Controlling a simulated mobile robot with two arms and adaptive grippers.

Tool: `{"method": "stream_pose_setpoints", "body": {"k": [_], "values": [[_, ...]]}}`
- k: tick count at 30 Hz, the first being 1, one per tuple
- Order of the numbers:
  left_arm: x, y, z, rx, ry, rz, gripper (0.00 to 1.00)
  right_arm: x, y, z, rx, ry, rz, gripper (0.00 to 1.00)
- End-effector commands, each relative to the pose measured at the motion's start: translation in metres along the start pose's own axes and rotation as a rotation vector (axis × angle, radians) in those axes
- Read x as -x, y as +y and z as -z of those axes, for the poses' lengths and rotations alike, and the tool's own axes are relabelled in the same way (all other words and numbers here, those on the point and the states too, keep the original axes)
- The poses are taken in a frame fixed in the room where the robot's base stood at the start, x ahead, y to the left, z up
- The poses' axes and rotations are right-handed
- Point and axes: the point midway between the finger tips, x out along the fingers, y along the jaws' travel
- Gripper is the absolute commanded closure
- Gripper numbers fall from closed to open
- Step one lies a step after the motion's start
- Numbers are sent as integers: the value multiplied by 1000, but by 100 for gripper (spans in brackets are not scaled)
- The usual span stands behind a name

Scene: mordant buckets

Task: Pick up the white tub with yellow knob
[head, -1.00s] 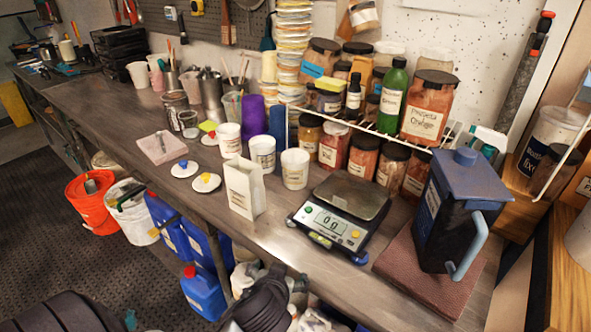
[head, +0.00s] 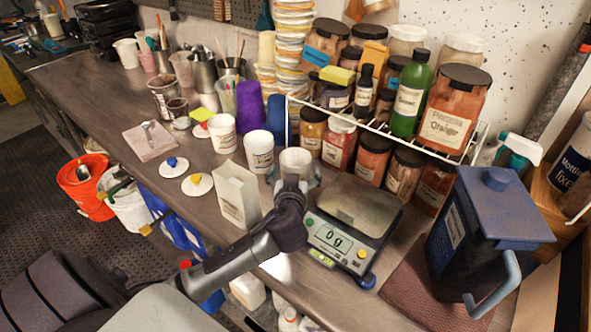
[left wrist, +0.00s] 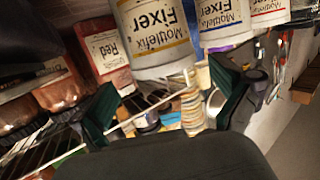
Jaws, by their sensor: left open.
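Three white tubs stand in a row on the bench, all without lids. The nearest tub (head: 296,158) is in front of my left gripper (head: 294,176), which is open with its fingers near the tub's sides. In the left wrist view this tub (left wrist: 155,35) hangs upside down in the picture, labelled Fixer, between the two open fingers (left wrist: 168,108). Contact cannot be told. The other tubs are the middle tub (head: 260,152) and the far tub (head: 222,133). A white lid with a yellow knob (head: 198,186) lies flat on the bench, apart from the tubs.
A white paper bag (head: 237,196) stands left of my gripper, and a digital scale (head: 350,222) sits close on its right. A wire rack of jars (head: 375,130) is behind. A lid with a blue knob (head: 173,167) lies further left.

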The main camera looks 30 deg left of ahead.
Motion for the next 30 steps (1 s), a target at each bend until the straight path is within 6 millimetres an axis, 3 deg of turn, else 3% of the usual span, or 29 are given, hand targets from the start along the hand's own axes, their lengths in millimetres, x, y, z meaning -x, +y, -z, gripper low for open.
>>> {"method": "stream_pose_setpoints", "body": {"k": [10,16,24,30], "values": [[-34,-3,2,-4,1,2,0,17,-3,48,-5,74,3,0],[-58,-3,-2,-1,0,0,0,21,-11,43,-8,64,13,0],[-61,-3,-4,0,-2,-1,0,21,-11,28,-6,41,13,0],[-61,-3,-4,0,-2,0,32,21,-6,27,-4,40,7,0]]}}
